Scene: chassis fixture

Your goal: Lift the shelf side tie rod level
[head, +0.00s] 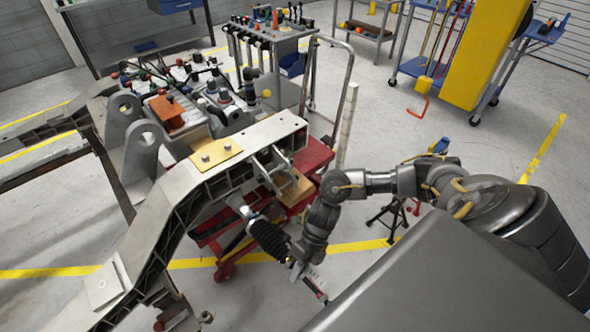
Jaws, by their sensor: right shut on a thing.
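A tie rod with a black ribbed boot (268,240) extends from the inner side of the grey chassis beam (160,215). Its bright inner end is by the beam, and in the picture it slopes down to the right toward its outer end. My right gripper (302,272) is at the outer part of the rod, just past the boot, and is shut on it. The fingers and wrist hide part of the rod there. My left gripper is not in view.
A red lift cart (312,160) stands under the beam. A cluttered tool bench (270,45) and a shelf table (120,45) are behind. A small black tripod stand (390,215) is right of my wrist. Open floor lies at the right, beyond my arm.

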